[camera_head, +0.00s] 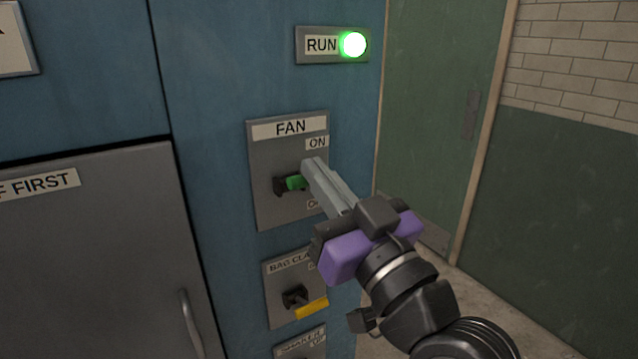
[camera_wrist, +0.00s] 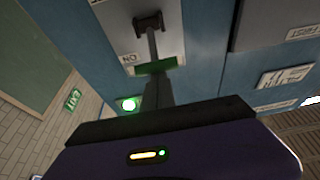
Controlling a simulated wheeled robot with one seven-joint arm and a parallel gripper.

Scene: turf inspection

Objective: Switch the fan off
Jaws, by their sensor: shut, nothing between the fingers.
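The grey fan switch plate (camera_head: 263,160) is on the blue cabinet in the head view, labelled FAN, with ON above and a partly hidden lower label. Its lever has a green handle (camera_head: 295,183) and a dark pivot bracket. In the wrist view the green handle (camera_wrist: 156,67) is on the ON-label side of the pivot. My gripper (camera_head: 312,164) is shut and empty, its tips right at the handle and hiding part of it. I cannot tell whether they touch. The RUN lamp (camera_head: 353,44) glows green above.
Below is a second switch plate (camera_head: 273,282) with a yellow handle (camera_head: 312,308), and another plate (camera_head: 300,347) at the bottom edge. A grey cabinet door (camera_head: 90,260) with a handle is at the left. A green door (camera_head: 435,120) is at the right.

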